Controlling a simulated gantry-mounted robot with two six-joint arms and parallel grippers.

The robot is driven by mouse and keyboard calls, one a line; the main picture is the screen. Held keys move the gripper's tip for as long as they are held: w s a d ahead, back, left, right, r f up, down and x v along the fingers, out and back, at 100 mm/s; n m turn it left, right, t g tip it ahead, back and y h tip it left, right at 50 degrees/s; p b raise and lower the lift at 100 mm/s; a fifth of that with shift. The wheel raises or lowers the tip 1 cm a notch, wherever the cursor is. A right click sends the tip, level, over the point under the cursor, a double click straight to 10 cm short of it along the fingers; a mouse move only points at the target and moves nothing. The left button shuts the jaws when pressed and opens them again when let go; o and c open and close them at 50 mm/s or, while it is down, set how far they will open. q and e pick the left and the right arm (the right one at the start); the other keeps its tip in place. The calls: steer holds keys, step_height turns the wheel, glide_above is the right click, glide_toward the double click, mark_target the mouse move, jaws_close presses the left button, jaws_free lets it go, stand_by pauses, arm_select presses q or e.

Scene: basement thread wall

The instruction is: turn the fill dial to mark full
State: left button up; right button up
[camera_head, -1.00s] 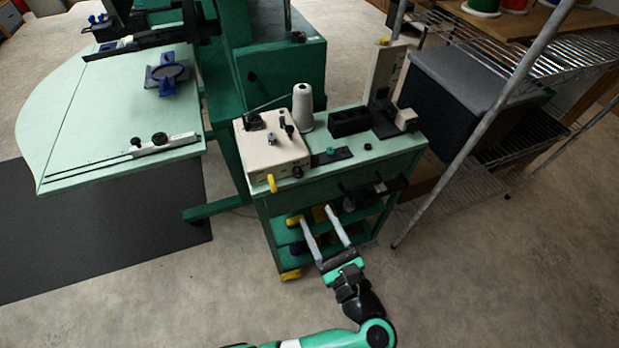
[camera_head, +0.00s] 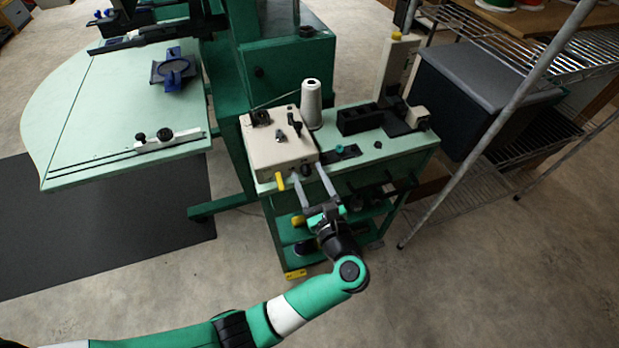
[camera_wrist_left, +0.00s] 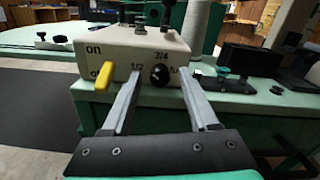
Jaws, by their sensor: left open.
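The fill dial (camera_wrist_left: 159,75) is a small black round knob on the front of a cream box (camera_wrist_left: 125,45), which stands on a green cart. I cannot read where the dial points. My left gripper (camera_head: 308,174) is open, its two grey fingers reaching toward the box front (camera_head: 285,152). In the left wrist view the dial shows between the fingertips, with a gap on each side. I cannot tell whether the tips are level with it in depth. My right gripper is not in view.
A yellow lever (camera_wrist_left: 104,75) marked "on" above it juts from the box just left of my fingers. A white thread cone (camera_head: 312,104) and a black organizer (camera_head: 359,118) stand on the cart (camera_head: 370,153). A metal shelf post (camera_head: 480,135) rises at right.

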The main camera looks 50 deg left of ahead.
arm_select(q)
jaws_close()
steer(key=shift+r+m+p, duration=0.1)
steer(key=shift+m+p, duration=0.25)
steer(key=shift+m, duration=0.05)
steer(key=m+p, duration=0.2)
steer(key=m, duration=0.2)
steer(key=shift+m+p, duration=0.3)
steer(key=m+p, duration=0.3)
steer(key=m, duration=0.3)
steer(key=m+p, duration=0.3)
steer(key=m, duration=0.3)
steer(key=shift+m, duration=0.4)
steer(key=m+p, duration=0.1)
steer(key=m, duration=0.2)
steer(key=shift+m+p, duration=0.55)
steer(key=shift+m, duration=0.75)
